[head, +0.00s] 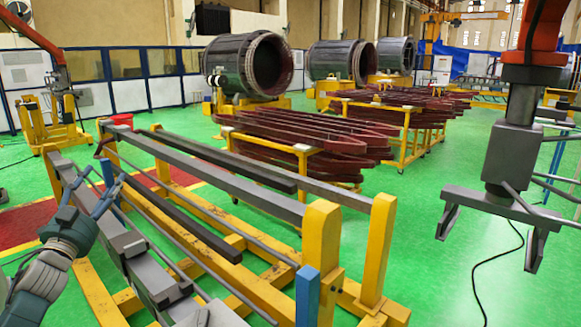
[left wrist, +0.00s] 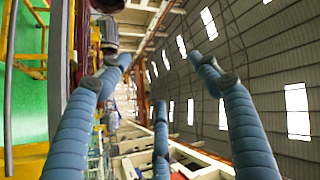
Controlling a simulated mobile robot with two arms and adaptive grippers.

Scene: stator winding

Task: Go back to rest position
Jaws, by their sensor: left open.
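My left gripper (head: 106,186) is at the left of the head view, with its blue-grey fingers spread and nothing between them. It is above or beside the near side of the yellow rack; the exact gap cannot be told. In the left wrist view my left gripper (left wrist: 158,70) shows its blue fingers wide apart, with the hall's roof and bright windows behind them. My right gripper is not in view.
A yellow rack (head: 322,240) with long grey bars (head: 220,172) fills the front left. An orange machine arm with a grey gripper-like tool (head: 508,165) hangs at right. Dark red coils (head: 300,135) and large stators (head: 250,65) stand behind.

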